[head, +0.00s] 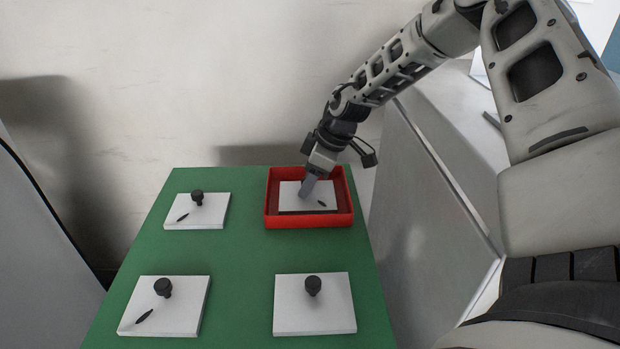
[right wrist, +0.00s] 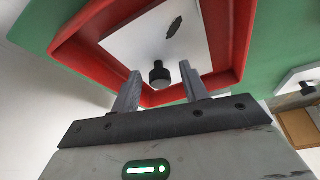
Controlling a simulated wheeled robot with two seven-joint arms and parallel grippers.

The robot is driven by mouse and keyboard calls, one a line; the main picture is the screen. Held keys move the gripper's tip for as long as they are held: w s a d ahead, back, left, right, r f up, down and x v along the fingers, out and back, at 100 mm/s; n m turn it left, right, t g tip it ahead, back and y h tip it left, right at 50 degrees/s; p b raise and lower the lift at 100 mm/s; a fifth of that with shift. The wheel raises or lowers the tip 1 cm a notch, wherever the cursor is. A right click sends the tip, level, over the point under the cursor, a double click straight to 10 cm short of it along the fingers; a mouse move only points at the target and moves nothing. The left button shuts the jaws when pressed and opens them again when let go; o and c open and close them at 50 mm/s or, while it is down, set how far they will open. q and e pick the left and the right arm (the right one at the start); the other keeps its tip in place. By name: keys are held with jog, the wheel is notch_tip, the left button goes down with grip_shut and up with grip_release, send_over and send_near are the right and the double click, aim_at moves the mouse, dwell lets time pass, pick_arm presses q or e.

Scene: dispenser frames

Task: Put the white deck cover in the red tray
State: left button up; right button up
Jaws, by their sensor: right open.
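A white deck cover (head: 326,190) with a dark mark lies inside the red tray (head: 341,221) at the back right of the green table. In the right wrist view the cover (right wrist: 196,42) lies within the red tray's rim (right wrist: 243,40), its black knob (right wrist: 159,76) pointing toward my gripper. My right gripper (head: 307,191) reaches down over the tray. In the right wrist view its two fingers (right wrist: 160,68) are apart, with the knob showing between them and apparently not gripped. In the head view the gripper hides the knob. My left gripper is not in view.
Three more white plates with black knobs lie on the green table (head: 242,255): back left (head: 212,217), front left (head: 186,306) and front right (head: 331,316). The front right one shows no dark mark. A grey cabinet (head: 420,200) stands at the right.

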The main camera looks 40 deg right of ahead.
aim_at(303, 179)
jog(key=v, duration=0.7)
jog(key=shift+r, duration=0.4)
jog(key=shift+d+f, duration=0.1)
jog(key=x, duration=0.8)
jog(key=shift+s, duration=0.15)
notch_tip(303, 179, up, 4)
jog(key=shift+f, duration=0.2)
jog(key=shift+r, duration=0.55)
